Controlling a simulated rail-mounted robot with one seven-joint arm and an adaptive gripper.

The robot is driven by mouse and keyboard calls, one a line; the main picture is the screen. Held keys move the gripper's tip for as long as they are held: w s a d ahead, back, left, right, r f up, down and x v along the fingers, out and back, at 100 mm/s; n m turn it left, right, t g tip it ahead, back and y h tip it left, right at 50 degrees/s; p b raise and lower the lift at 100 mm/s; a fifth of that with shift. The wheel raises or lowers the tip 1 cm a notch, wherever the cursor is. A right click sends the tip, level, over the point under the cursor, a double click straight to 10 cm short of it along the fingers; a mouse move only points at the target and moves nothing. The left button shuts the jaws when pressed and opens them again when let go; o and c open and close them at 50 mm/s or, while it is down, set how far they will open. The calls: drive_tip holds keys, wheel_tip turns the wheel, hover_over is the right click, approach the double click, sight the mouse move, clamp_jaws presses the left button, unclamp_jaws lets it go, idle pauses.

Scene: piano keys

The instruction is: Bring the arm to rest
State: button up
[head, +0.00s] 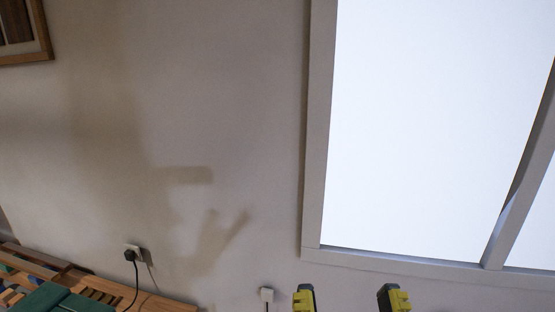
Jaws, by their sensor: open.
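My gripper (350,299) shows at the bottom edge of the head view, right of the middle. Only its two yellow and black fingertips are in view. They stand well apart, with nothing visible between them. Behind them is the plain wall. The rest of my arm is out of the picture. No piano keys are in view.
A bright window (430,130) with a grey frame fills the right. A socket with a black plug (132,252) and a white box (266,294) are on the wall. A slatted wooden piece (100,288) with a green item (60,300) stands bottom left. A picture frame (45,35) hangs top left.

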wheel_tip(320, 180, up, 9)
drive_tip(key=p, duration=0.5)
drive_tip(key=shift+p, duration=0.35)
